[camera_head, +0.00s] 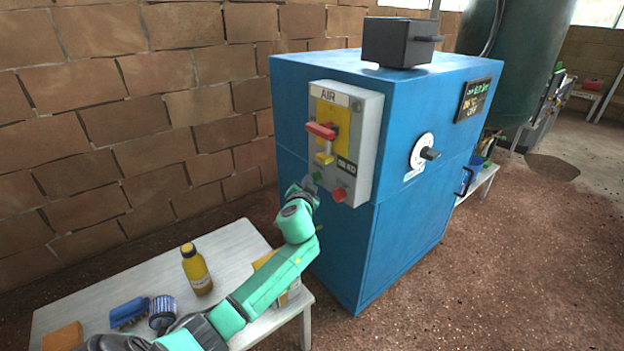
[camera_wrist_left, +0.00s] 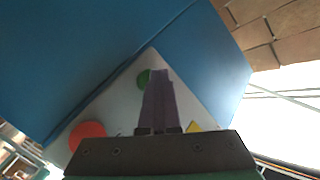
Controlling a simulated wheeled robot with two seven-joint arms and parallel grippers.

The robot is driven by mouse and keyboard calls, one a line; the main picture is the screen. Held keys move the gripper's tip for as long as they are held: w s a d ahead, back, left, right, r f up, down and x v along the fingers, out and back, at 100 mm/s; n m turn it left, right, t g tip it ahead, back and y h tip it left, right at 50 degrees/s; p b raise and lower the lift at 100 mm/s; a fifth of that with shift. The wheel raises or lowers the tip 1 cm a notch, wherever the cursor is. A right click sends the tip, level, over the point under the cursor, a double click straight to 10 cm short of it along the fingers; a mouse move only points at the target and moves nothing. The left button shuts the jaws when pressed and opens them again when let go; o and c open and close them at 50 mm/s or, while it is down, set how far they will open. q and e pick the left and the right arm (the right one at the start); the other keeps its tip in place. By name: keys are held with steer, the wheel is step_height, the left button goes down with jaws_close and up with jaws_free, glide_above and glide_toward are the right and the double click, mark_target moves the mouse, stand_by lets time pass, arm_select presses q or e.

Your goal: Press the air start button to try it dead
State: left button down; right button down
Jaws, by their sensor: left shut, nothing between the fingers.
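The grey AIR panel (camera_head: 362,150) is on the blue cabinet. It has a red handle (camera_head: 321,131) on a yellow plate and a yellow piece (camera_head: 324,158) below it. The green button (camera_head: 318,177) is low on the panel, with the red button (camera_head: 339,195) to its right. My left gripper (camera_head: 311,184) is shut and empty, right by the green button. In the left wrist view, the shut fingers (camera_wrist_left: 160,77) overlap the edge of the green button (camera_wrist_left: 143,79); the red button (camera_wrist_left: 88,136) is clear of them. I cannot tell whether the fingertips touch the green button. My right gripper is out of view.
A pale table (camera_head: 235,250) stands below my left arm, with a yellow bottle (camera_head: 197,270), a blue brush (camera_head: 129,312) and an orange block (camera_head: 63,337). A dark box (camera_head: 400,42) sits on the blue cabinet (camera_head: 400,235). A brick wall is behind. Open floor lies to the right.

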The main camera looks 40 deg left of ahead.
arm_select(q)
steer(key=shift+s+a, duration=0.2)
steer(key=shift+s, duration=0.65)
steer(key=shift+p, duration=0.3)
steer(key=s, duration=0.2)
steer(key=s+a+p, duration=0.1)
steer(key=s, duration=0.1)
steer(key=shift+s+a, duration=0.2)
steer(key=shift+s, duration=0.2)
